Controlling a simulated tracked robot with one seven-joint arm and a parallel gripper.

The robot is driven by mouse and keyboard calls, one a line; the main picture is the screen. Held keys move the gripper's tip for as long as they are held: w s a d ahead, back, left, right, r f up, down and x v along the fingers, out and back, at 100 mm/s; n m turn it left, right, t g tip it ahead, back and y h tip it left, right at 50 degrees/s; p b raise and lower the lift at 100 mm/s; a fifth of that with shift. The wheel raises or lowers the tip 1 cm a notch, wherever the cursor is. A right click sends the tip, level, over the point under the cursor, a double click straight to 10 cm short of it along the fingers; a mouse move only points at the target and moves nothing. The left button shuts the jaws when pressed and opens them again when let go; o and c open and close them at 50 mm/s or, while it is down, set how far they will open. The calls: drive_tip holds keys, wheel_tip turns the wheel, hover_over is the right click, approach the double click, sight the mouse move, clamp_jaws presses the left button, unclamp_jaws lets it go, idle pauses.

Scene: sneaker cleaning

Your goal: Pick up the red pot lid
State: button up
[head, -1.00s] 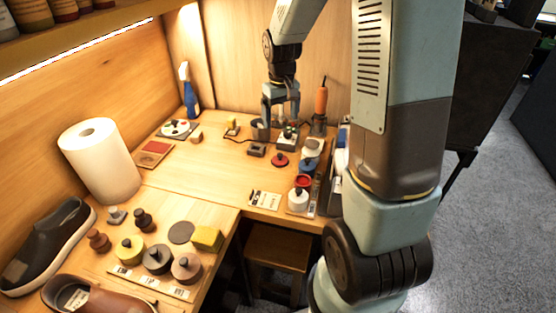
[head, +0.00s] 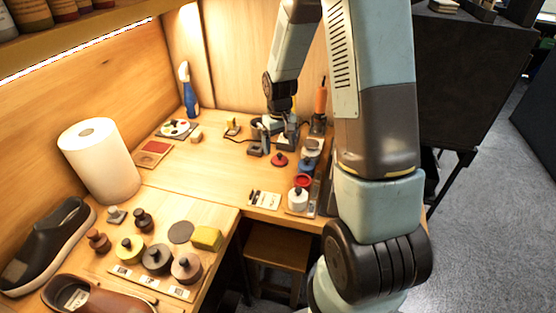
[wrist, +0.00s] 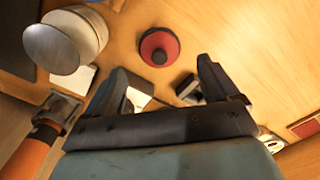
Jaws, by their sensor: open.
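The red pot lid (head: 279,160) is a small red disc with a black knob, lying on the wooden bench toward its right side. In the wrist view the lid (wrist: 165,39) is near the top centre, beyond my fingertips. My gripper (wrist: 162,68) is open, with nothing between its fingers and the lid apart from it. In the head view my gripper (head: 273,124) is low over the back of the bench, behind the lid and partly hidden by my wrist.
An open red pot (head: 303,181), a white pot (head: 298,199) and other round pots stand right of the lid. An orange-handled tool (head: 320,97) stands behind them. A small dark block (head: 255,149) is just left of the lid.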

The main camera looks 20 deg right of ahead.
sight(279, 154)
drive_tip(key=shift+f, duration=2.5)
drive_tip(key=shift+c, duration=0.4)
drive_tip(key=c, duration=1)
